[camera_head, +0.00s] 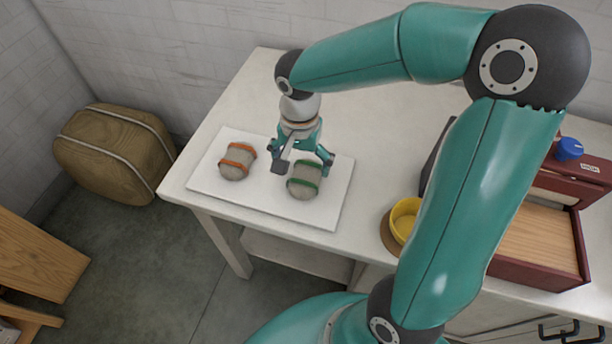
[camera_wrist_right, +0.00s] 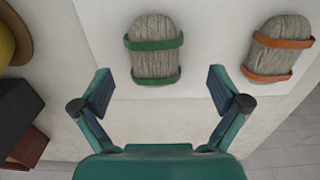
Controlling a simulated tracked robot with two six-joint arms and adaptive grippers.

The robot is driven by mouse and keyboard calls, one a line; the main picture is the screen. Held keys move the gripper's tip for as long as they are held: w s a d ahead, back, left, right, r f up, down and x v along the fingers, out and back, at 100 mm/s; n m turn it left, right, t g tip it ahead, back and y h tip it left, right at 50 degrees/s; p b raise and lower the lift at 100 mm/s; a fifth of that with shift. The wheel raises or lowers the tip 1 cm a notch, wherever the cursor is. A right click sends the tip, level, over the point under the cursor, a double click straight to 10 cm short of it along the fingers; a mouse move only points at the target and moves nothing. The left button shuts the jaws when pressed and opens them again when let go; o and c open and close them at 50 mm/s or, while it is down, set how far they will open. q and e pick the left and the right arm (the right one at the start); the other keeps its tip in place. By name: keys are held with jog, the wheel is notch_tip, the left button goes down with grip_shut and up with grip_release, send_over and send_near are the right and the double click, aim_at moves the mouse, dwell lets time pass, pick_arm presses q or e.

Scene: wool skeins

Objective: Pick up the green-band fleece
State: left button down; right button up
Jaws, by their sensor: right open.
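The green-band fleece (camera_head: 305,181) is a grey wool skein with two green bands, lying on a white board (camera_head: 318,218) on the table. In the right wrist view the green-band fleece (camera_wrist_right: 154,48) lies ahead of the fingertips, roughly between their lines. My right gripper (camera_head: 301,163) is open and empty, above the board close to the green-band fleece. It also shows in the right wrist view (camera_wrist_right: 162,90), fingers wide apart. An orange-band fleece (camera_head: 237,161) lies to the left on the same board. It shows at the right in the wrist view (camera_wrist_right: 279,47). My left gripper is not in view.
A yellow bowl (camera_head: 404,218) stands right of the board. A dark red box with a wooden panel (camera_head: 538,240) and a blue knob (camera_head: 569,149) is at the table's right. A brown pouf (camera_head: 112,152) sits on the floor. The table's back left (camera_head: 262,95) is clear.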

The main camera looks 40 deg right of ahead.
aim_at(306, 173)
jog(key=f, duration=0.2)
jog(key=d+f, duration=0.1)
jog(key=f, duration=0.1)
jog(key=shift+s+d+f, duration=0.1)
jog(key=shift+d+f, duration=0.1)
jog(key=shift+f, duration=0.5)
jog(key=c, duration=1.1)
jog(key=shift+o, duration=0.2)
jog(key=shift+r, duration=0.1)
